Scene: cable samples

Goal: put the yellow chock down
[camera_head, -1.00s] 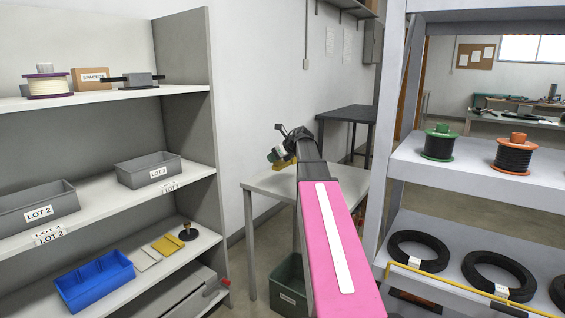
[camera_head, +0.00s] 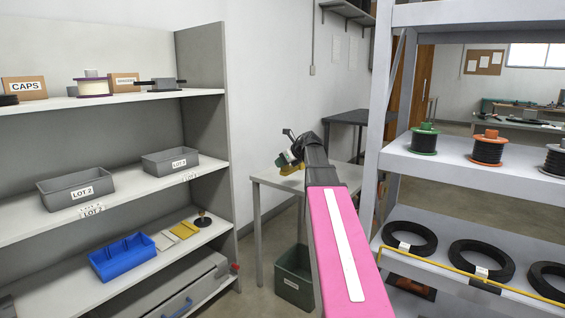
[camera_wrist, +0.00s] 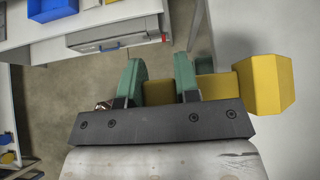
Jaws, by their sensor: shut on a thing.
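The yellow chock (camera_wrist: 265,85) is in my gripper (camera_wrist: 160,75) in the wrist view. A narrower part of it sits between the two green fingers, and a wider block sticks out to the right of them. In the head view the chock (camera_head: 291,170) is a small yellow patch below my gripper (camera_head: 291,157), which is partly hidden by the wrist. A light grey table (camera_head: 276,183) stands behind and below it. The chock appears in front of the table's pale surface (camera_wrist: 265,25) in the wrist view; I cannot tell whether they touch.
A grey shelf (camera_head: 228,130) on the left holds bins, a blue tray (camera_head: 123,257) and small flat pieces. A rack (camera_head: 480,175) on the right holds spools and black coils. A dark green bin (camera_head: 293,275) is on the floor under the table. The visible tabletop looks bare.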

